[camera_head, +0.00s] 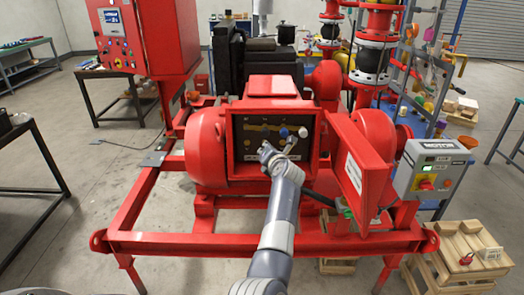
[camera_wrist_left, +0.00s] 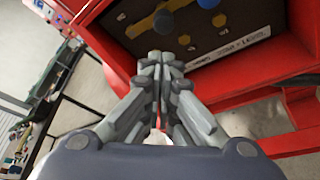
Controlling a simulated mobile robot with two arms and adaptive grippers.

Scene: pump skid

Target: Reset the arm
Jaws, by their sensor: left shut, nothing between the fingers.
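My left arm reaches up from the bottom of the head view to the red pump skid's open terminal box (camera_head: 273,143). The dark panel (camera_wrist_left: 215,30) inside the box shows a yellow strip, a blue knob and a white label strip. The box's red door (camera_head: 360,170) stands open to the right. My right gripper is not in view.
A grey control box (camera_head: 432,168) with a red knob stands at the right. A red cabinet (camera_head: 140,35) stands at the back left. Wooden crates (camera_head: 460,255) sit at lower right. The skid's red frame (camera_head: 260,243) runs across the front.

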